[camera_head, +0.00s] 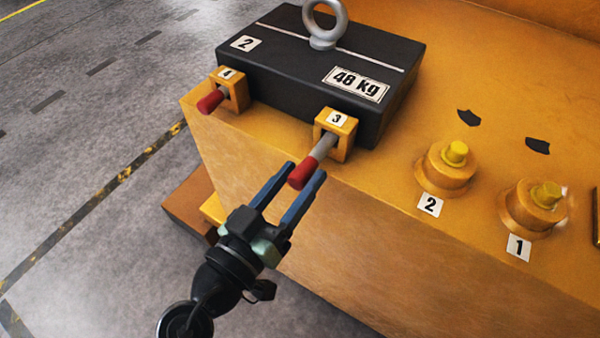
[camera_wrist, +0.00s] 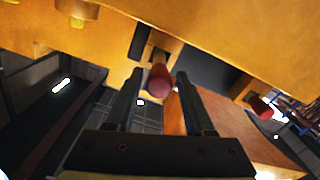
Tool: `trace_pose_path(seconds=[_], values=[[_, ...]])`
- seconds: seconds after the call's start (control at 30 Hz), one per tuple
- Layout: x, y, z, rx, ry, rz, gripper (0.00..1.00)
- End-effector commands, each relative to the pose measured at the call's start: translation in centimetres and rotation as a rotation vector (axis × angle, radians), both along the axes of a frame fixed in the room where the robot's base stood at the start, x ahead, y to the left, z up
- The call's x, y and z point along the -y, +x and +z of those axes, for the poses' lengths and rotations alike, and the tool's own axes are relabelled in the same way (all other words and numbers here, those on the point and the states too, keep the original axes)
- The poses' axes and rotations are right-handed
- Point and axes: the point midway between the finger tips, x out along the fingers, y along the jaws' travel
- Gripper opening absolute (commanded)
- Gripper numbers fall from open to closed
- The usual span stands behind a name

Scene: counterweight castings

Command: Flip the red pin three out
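The red pin three (camera_head: 302,173) has a red tip on a grey shaft and juts from the yellow bracket labelled 3 (camera_head: 347,142), angled toward my gripper. My gripper (camera_head: 306,172) is open, its two blue fingers on either side of the red tip in the head view. In the wrist view the red tip (camera_wrist: 159,80) shows between the open fingers (camera_wrist: 158,76), near their ends. I see no clear contact between fingers and pin.
A black 48 kg casting (camera_head: 290,62) with a grey lifting eye stands behind the brackets. Red pin four (camera_head: 211,101) is to the left. Yellow-topped posts labelled 2 (camera_head: 446,166) and 1 (camera_head: 535,206) stand to the right. Grey floor lies open at left.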

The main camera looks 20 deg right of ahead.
Motion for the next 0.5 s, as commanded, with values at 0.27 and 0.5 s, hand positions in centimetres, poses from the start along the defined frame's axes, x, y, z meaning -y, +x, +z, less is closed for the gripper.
trace_pose_path(seconds=[0.27,0.5], values=[[0.13,0.04,0.05,0.002,-0.001,-0.002,0.66],[-0.04,-0.07,0.03,0.002,-0.001,-0.002,0.66]])
